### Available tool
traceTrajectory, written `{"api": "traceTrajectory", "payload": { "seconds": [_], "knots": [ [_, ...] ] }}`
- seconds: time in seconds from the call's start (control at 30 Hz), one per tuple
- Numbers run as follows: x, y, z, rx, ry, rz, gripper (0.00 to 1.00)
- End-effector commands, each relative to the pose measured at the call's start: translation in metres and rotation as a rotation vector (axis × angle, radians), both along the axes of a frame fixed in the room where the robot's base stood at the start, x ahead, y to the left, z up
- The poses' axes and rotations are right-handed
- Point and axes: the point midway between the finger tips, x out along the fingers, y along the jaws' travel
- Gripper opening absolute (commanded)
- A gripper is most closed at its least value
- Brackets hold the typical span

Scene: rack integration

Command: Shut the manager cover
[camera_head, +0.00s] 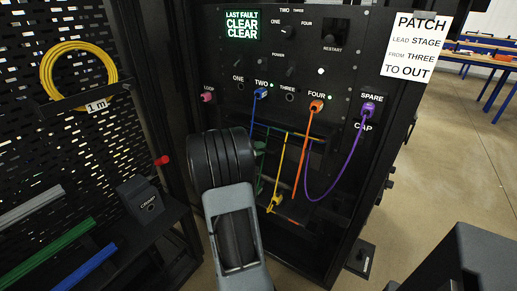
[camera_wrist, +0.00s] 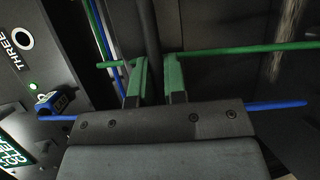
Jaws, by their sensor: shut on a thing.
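In the wrist view my gripper (camera_wrist: 157,70) has its two green-padded fingers on either side of a dark, narrow bar (camera_wrist: 152,32). The bar runs up out of the picture between the fingertips. It looks like part of the manager cover, but I cannot tell for sure. The cover's full outline and angle do not show.
A blue plug (camera_head: 261,93), an orange plug (camera_head: 316,106) and a purple plug (camera_head: 368,109) sit in the panel, their cables hanging. Green (camera_wrist: 240,48) and blue cables cross close around my fingers. A perforated panel with a yellow coil (camera_head: 78,77) stands left.

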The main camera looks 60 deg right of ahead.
Motion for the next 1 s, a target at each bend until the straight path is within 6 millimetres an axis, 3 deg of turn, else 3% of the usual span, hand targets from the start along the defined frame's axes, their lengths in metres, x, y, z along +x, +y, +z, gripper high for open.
{"api": "traceTrajectory", "payload": {
  "seconds": [0.2,0.37,0.53,0.57,0.8,1.0],
  "knots": [
    [0.000,0.000,0.045,-0.006,-0.003,0.000,0.00],
    [0.001,0.000,0.068,-0.004,-0.002,0.001,0.00],
    [0.000,0.000,0.066,-0.002,0.000,0.001,0.00],
    [0.001,0.000,0.065,-0.002,0.000,0.001,0.15],
    [0.000,0.000,0.065,-0.001,0.000,0.000,0.37],
    [0.000,0.000,0.065,-0.001,0.000,0.000,0.37]
  ]
}}
